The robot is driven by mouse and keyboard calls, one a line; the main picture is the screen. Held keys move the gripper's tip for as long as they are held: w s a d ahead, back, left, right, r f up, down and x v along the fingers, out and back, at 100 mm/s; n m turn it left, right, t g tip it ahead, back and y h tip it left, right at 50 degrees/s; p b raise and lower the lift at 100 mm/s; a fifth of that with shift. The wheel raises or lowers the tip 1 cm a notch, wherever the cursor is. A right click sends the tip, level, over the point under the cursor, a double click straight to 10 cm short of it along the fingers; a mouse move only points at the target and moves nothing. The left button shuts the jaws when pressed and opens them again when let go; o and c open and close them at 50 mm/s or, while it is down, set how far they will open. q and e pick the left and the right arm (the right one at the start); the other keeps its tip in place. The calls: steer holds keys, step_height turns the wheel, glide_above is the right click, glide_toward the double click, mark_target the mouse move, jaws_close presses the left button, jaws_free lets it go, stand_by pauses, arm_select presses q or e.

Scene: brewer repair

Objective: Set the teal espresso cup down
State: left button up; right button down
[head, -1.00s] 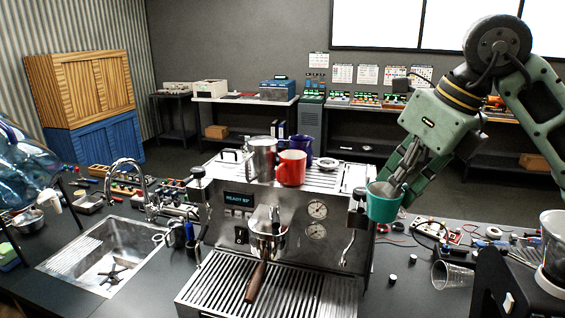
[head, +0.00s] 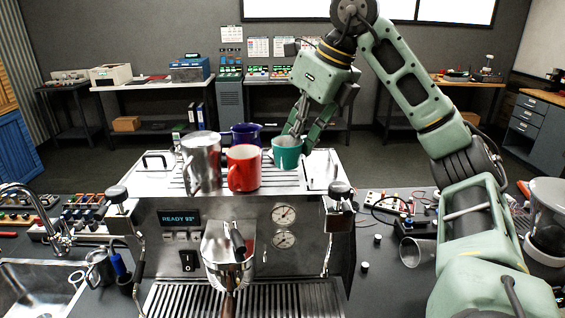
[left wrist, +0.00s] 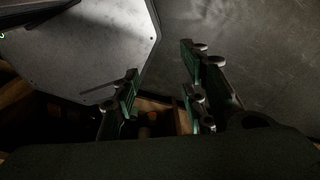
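The teal espresso cup (head: 287,153) is upright at the top of the espresso machine (head: 262,180), in the head view, right of the red mug (head: 243,168). My right gripper (head: 297,136) is at the cup's rim, with its fingers closed on the cup wall. I cannot tell whether the cup's base touches the machine's top. My left gripper (left wrist: 160,95) shows only in the left wrist view; its fingers are apart with nothing between them.
A steel pitcher (head: 201,161) and a purple mug (head: 246,134) stand left of the cup on the machine's top. The sink (head: 35,290) is at lower left.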

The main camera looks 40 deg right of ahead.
steer(key=w+d+f, duration=0.1)
steer(key=w+d+f+p, duration=0.1)
steer(key=w+f, duration=0.1)
steer(key=w+d+f+p, duration=0.1)
steer(key=w+f, duration=0.1)
steer(key=shift+w+f, duration=0.25)
step_height(320, 180, down, 2)
steer(key=shift+f, duration=0.1)
steer(key=c, duration=2)
jaws_free()
arm_select(q)
steer(key=shift+w+d+r, duration=0.15)
steer(key=shift+w+r, duration=0.8)
steer(key=shift+w, duration=0.1)
